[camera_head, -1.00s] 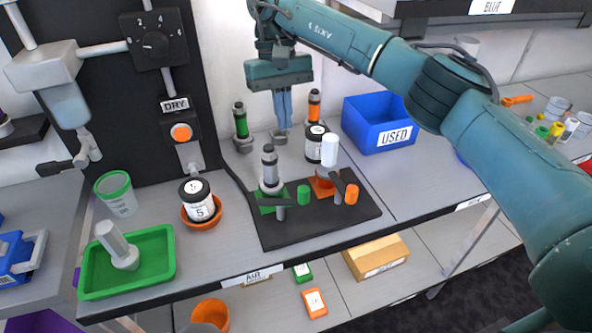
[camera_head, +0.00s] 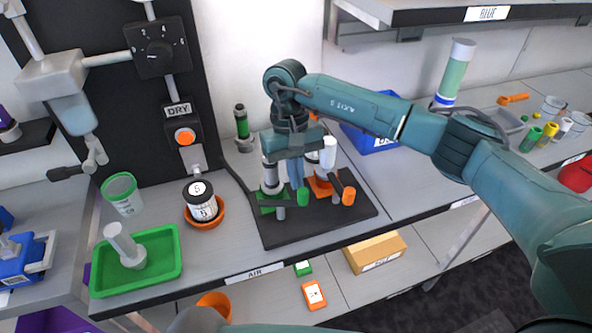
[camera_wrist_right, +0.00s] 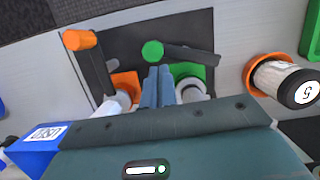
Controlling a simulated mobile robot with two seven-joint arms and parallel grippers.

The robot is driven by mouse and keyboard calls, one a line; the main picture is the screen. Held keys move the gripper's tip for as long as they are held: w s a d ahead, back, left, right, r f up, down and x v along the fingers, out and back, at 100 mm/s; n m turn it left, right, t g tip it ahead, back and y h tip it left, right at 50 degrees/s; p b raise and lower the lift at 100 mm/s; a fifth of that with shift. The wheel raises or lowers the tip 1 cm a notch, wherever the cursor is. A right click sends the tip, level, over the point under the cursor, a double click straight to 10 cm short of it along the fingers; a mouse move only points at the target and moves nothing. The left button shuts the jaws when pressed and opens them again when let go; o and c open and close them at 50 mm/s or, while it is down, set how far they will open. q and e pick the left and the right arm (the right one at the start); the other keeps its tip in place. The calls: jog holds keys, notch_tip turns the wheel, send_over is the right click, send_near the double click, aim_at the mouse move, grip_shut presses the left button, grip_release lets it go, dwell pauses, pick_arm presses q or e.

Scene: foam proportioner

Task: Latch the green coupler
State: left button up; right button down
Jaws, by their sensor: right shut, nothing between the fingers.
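The green coupler has a green base (camera_head: 268,205) on the black mat, with a grey cylinder (camera_head: 270,178) standing on it. Its lever ends in a green knob (camera_head: 303,196); in the right wrist view the knob (camera_wrist_right: 152,50) lies just ahead of my fingertips and the dark lever (camera_wrist_right: 190,53) runs right from it. My right gripper (camera_head: 296,183) is shut and empty, pointing down just above and beside the green knob; I cannot tell whether it touches. It partly hides the coupler's upper parts. My left gripper is not in view.
Right beside it stands the orange coupler with a white-topped cylinder (camera_head: 328,153) and an orange knob (camera_head: 348,196). A black-lidded jar (camera_head: 202,200) in an orange dish and a green tray (camera_head: 172,262) stand left. A green-banded bottle (camera_head: 241,122) stands behind.

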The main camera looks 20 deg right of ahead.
dwell(0.4)
jog(key=shift+s+d+m+b, duration=0.1)
jog(key=shift+s+m+b, duration=0.15)
jog(key=shift+m, duration=0.45)
